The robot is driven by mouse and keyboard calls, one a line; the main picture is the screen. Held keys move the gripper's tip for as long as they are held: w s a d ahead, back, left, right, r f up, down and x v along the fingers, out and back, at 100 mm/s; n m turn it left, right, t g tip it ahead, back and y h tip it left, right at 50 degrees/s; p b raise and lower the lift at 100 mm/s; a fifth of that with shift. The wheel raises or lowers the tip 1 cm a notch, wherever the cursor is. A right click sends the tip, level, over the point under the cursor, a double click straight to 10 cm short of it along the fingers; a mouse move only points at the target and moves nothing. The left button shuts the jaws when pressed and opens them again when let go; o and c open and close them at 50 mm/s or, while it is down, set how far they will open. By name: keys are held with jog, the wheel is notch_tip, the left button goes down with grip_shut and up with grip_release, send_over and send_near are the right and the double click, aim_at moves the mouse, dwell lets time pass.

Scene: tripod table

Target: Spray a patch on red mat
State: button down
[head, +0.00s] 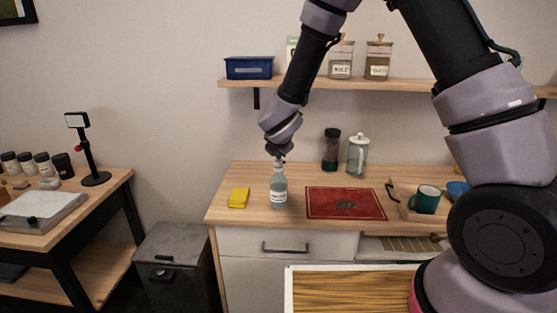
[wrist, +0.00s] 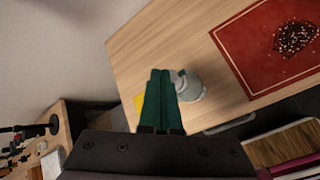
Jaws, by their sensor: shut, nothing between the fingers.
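A clear spray bottle (head: 278,191) with a label stands upright on the wooden counter, left of the red mat (head: 318,204). The mat lies flat and bears a dark patch (head: 346,204); in the wrist view this patch (wrist: 295,38) looks speckled with pale bits. My gripper (head: 279,154) points down just over the bottle's top. In the wrist view its green fingers (wrist: 160,75) are together with nothing between them. The bottle (wrist: 190,90) shows just beyond and right of the fingers, partly hidden by them. I cannot tell if they touch its head.
A yellow cloth or sponge (head: 238,198) lies left of the bottle. A green mug (head: 426,199) stands in a tray right of the mat. A dark jar (head: 331,149) and a glass jar (head: 357,155) stand at the back. A shelf (head: 400,84) hangs above.

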aim_at(278, 162)
dwell(0.3)
jog(key=shift+r, duration=0.45)
jog(key=shift+r, duration=3)
